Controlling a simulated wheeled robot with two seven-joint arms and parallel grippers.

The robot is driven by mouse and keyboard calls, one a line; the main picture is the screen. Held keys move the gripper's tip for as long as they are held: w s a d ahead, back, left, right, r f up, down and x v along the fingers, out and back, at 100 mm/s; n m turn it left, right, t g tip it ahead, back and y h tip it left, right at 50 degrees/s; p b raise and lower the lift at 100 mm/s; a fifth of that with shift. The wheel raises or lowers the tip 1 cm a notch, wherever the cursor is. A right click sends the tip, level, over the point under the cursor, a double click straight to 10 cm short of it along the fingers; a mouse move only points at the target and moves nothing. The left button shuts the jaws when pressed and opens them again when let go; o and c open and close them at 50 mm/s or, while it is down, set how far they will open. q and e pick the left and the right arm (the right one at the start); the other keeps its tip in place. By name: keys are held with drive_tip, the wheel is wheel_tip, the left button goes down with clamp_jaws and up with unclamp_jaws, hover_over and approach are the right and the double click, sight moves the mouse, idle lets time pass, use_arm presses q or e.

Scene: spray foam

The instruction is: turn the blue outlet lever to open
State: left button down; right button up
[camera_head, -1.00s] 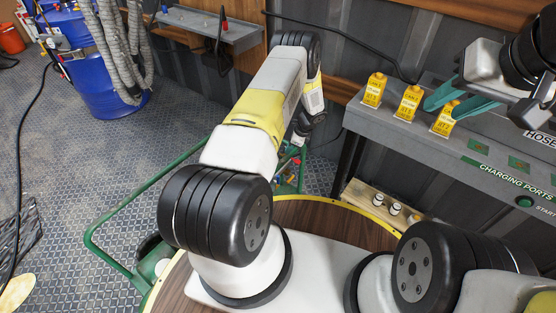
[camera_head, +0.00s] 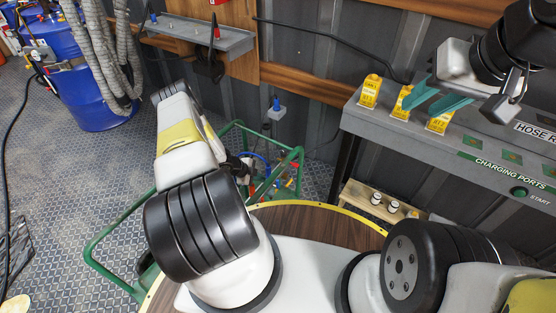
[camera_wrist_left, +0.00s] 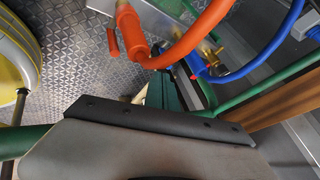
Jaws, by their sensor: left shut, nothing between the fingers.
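The valve area shows in the left wrist view as a small blue lever-like part (camera_wrist_left: 198,66) with a red tip, beside brass fittings and a blue hose (camera_wrist_left: 278,45). I cannot tell for sure that this part is the outlet lever, or its angle. My left gripper's teal fingers (camera_wrist_left: 164,92) are shut and empty, just below and left of the blue part, with no clear contact. In the head view the left arm hides most of that gripper beside the green cart (camera_head: 240,126).
An orange hose with a thick orange end (camera_wrist_left: 132,32) hangs close above my left fingers. The green cart's rails surround the valve area. The grey charging panel (camera_head: 480,140) stands at the right, a blue drum (camera_head: 95,95) at the back left.

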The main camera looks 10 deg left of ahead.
use_arm(q)
drive_tip(key=x, duration=1)
drive_tip(key=shift+r, duration=0.1)
